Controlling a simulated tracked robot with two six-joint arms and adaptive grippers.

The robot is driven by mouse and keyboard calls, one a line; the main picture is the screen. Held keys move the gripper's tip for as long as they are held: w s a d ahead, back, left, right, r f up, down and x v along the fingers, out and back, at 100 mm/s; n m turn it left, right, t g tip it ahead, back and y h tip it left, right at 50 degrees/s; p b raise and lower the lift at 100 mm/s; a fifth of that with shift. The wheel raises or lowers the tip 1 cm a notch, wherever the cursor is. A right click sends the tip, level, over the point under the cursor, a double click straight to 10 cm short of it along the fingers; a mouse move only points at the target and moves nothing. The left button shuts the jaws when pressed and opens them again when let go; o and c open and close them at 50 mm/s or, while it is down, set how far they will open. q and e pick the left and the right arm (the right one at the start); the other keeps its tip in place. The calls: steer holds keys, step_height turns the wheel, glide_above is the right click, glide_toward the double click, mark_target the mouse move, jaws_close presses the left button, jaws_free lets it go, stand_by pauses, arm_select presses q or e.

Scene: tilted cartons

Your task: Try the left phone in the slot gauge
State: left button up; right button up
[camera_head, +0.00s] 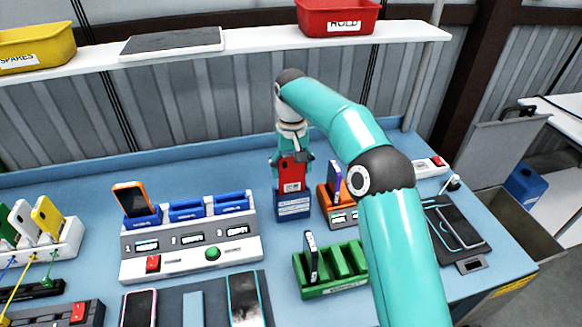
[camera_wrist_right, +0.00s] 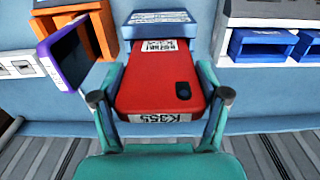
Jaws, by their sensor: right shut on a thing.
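My right gripper (camera_head: 292,162) is shut on a red phone (camera_head: 292,176) with a white label and a dark camera patch. In the right wrist view the red phone (camera_wrist_right: 150,78) lies between the two fingers of the gripper (camera_wrist_right: 160,103). The blue slot gauge (camera_head: 293,206), a small block with a white label, stands directly below the phone. The phone's far end meets the top of the gauge (camera_wrist_right: 160,17) in the wrist view; how deep it sits in the slot is hidden. My left gripper is not in view.
An orange stand (camera_head: 323,205) with a purple phone (camera_head: 335,180) is close right of the gauge. A grey charging station (camera_head: 190,268) with blue bays stands left, holding an orange phone (camera_head: 132,199). A green rack (camera_head: 335,290) is in front. Phones lie on a dark mat (camera_head: 215,310).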

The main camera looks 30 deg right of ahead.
mark_target(292, 177)
steer(key=shift+f+b, duration=1.1)
steer(key=shift+f, duration=0.85)
stand_by(1.3)
stand_by(0.9)
steer(key=o, duration=1.6)
steer(key=shift+c, duration=0.2)
steer(key=shift+r+p, duration=0.25)
steer(key=shift+p, duration=0.05)
steer(key=shift+r+p, duration=0.45)
steer(key=shift+p, duration=0.15)
steer(key=c, duration=1.1)
steer(key=shift+c, duration=0.2)
